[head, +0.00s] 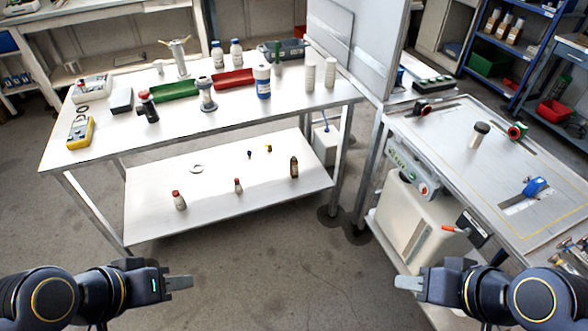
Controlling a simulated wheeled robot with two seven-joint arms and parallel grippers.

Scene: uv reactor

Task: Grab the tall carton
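I cannot pick out a tall carton for certain. Two plain whitish upright cylinders (310,74) stand at the right end of the white workbench top (225,120). A pale box-like container (412,228) stands under the right-hand table, and a smaller whitish one (326,146) stands behind the workbench's right leg. My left gripper (181,283) is at the lower left, in front of the workbench and apart from everything. My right gripper (408,283) is at the lower right, near the right-hand table.
The right-hand table (470,165) carries tools. Floor (290,265) between my grippers is clear.

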